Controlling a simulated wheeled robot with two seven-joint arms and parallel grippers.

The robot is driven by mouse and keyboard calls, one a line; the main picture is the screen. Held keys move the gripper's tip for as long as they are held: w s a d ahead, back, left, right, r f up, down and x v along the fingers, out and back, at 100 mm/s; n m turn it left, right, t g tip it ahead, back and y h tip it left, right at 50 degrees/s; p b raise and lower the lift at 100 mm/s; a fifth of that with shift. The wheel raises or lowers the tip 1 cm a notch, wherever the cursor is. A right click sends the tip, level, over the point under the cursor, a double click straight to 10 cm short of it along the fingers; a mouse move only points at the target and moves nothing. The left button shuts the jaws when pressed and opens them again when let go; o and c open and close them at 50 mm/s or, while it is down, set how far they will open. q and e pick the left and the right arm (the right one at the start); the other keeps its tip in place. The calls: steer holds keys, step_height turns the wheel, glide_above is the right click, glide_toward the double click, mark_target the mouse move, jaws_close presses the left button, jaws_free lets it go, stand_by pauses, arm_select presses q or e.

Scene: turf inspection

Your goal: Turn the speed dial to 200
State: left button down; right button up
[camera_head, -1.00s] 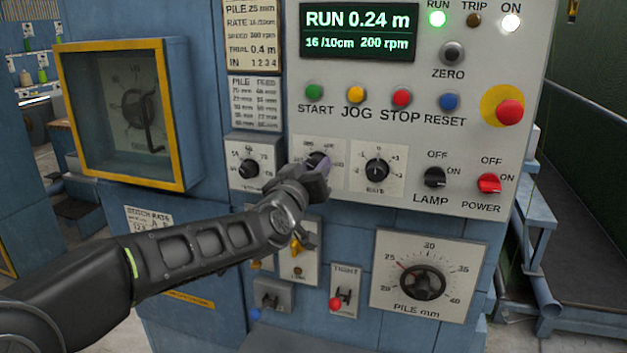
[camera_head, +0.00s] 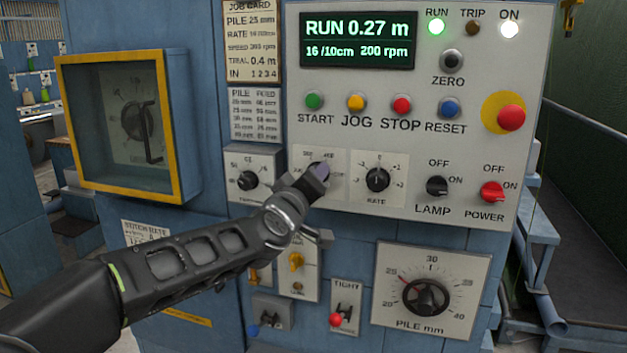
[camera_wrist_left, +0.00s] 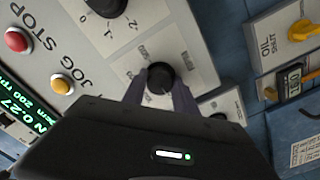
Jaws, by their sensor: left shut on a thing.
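The speed dial is a black knob on a pale plate (camera_head: 335,187) in the lower left of the grey control panel. In the head view my left gripper (camera_head: 318,172) covers the knob. In the left wrist view the dial knob (camera_wrist_left: 160,76) sits between the two fingers of my left gripper (camera_wrist_left: 160,88), which is shut on it. Part of the plate's numbers is hidden. The display (camera_head: 358,38) reads RUN 0.27 m, 16 /10cm and 200 rpm. My right gripper is not in view.
A similar knob (camera_head: 247,180) is close on the left and the rate knob (camera_head: 377,179) close on the right. START (camera_head: 313,101), JOG (camera_head: 356,103) and STOP (camera_head: 402,105) buttons sit above. The pile dial (camera_head: 425,297) is below right. A yellow-framed box (camera_head: 187,120) stands at left.

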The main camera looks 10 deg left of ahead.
arm_select(q)
steer(key=c, duration=1)
jaws_free()
steer(key=shift+o, duration=0.2)
steer(key=shift+s, duration=0.1)
steer(key=s, duration=0.7)
steer(key=shift+s+a, duration=0.3)
